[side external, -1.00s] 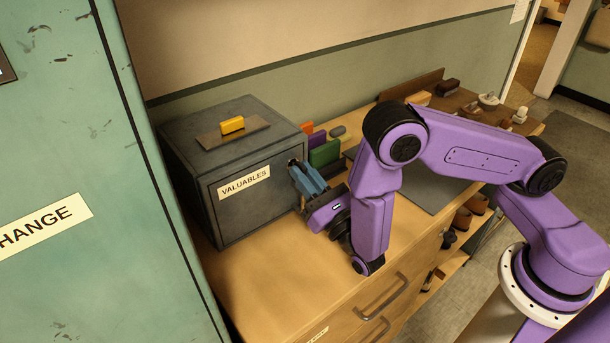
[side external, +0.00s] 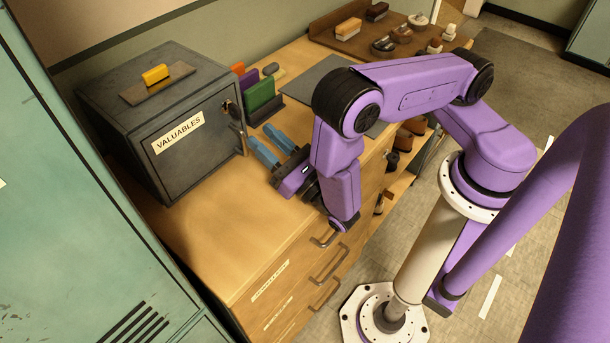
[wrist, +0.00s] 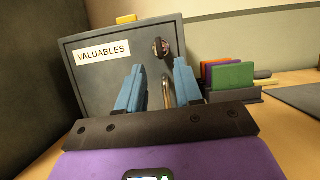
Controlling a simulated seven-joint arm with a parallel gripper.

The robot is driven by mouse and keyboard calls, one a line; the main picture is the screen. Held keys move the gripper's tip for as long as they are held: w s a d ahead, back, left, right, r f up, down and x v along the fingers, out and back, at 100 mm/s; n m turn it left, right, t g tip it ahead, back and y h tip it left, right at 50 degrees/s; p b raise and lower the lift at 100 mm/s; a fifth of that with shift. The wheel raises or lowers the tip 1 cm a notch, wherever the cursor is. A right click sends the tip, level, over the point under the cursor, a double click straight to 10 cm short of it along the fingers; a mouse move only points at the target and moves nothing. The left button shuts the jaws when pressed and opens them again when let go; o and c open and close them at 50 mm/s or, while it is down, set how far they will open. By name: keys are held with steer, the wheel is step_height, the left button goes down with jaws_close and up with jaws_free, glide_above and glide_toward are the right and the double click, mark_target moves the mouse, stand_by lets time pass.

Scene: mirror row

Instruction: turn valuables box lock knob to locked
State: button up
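The dark grey valuables box (side external: 185,165) stands on the wooden counter with its door shut. Its front carries a VALUABLES label (wrist: 103,52). The lock knob (wrist: 160,47) is at the upper right of the door, and it also shows in the side view (side external: 228,107); its exact setting is too small to tell. A vertical handle (wrist: 167,92) sits below it, partly between my fingers in the wrist view. My gripper (side external: 262,136) has blue fingers, spread apart and empty, in front of the door and apart from the knob. It also shows in the wrist view (wrist: 157,75).
A yellow block (side external: 155,74) lies on a brown plate on top of the box. A rack with orange, purple and green upright pieces (side external: 260,94) stands right of the box. A grey mat (side external: 320,82) and brown tray (side external: 345,42) lie farther back. Green lockers (side external: 70,220) stand at left.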

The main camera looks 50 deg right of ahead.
steer(key=v, duration=1)
steer(key=shift+s+f, duration=0.1)
steer(key=shift+d+r+m+h, duration=0.2)
steer(key=shift+r+m+h, duration=0.1)
steer(key=shift+h, duration=0.1)
steer(key=s+d+r+m+g+h, duration=0.1)
steer(key=d+r+m+g+h, duration=0.6)
steer(key=d+m+g+h, duration=0.6)
steer(key=s+r+m+g+y, duration=0.4)
steer(key=s+m+g+y, duration=0.5)
steer(key=y, duration=0.5)
steer(key=shift+s+a+r+m, duration=0.15)
steer(key=shift+m, duration=0.35)
